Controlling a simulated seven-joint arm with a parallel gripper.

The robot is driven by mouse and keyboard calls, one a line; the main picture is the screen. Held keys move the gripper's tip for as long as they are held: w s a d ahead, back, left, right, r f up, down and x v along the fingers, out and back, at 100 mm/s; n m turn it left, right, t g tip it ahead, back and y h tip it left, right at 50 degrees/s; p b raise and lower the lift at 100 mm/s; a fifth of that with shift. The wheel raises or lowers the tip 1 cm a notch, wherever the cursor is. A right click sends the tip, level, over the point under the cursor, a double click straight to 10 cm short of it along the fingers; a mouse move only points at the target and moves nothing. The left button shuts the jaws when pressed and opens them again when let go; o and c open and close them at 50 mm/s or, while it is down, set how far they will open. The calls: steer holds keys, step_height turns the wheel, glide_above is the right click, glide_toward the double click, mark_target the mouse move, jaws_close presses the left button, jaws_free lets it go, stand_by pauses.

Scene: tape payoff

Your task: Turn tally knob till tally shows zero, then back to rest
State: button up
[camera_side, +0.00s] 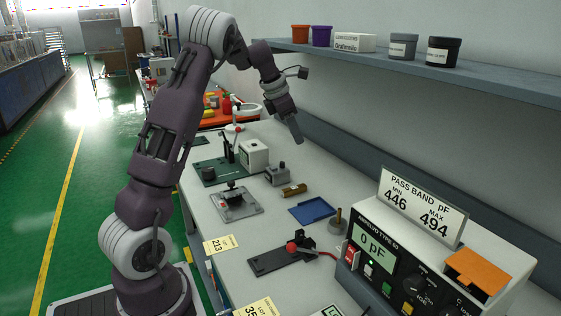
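My gripper (298,139) hangs above the back of the bench, pointing down and slightly right. It is apart from everything below it. Its fingers are too small to tell open from shut. A small grey box (278,175) with a dark knob-like part on top sits mid-bench, below and left of my gripper. It may be the tally, but I cannot read any figures on it. A white box (254,153) stands on a dark green base (210,173) with a dark upright post. I cannot tell for sure which part is the tally knob.
A grey fixture (236,207), a brown cylinder (293,190), a blue tray (312,210) and a dark plate with a red-knobbed clamp (280,258) lie on the bench. A meter (372,245) reading 0 pF stands front right. A shelf (420,70) with tubs runs along the wall.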

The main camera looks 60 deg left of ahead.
mark_target(282, 162)
steer(key=w+a+f+n, duration=0.1)
steer(key=a+f+n, duration=0.1)
steer(key=a+f, duration=0.2)
steer(key=w+a+f+n+y, duration=0.1)
steer(key=a+f+n, duration=0.2)
steer(key=a+f, duration=0.2)
steer(key=w+a+f+n, duration=0.1)
steer(key=a+f+n, duration=0.2)
steer(key=a+f, duration=0.2)
step_height(282, 162, down, 2)
steer(key=shift+f+g+y, duration=0.1)
steer(key=shift+g+y, duration=0.2)
steer(key=shift+g, duration=0.1)
steer(key=shift+c, duration=0.5)
jaws_close()
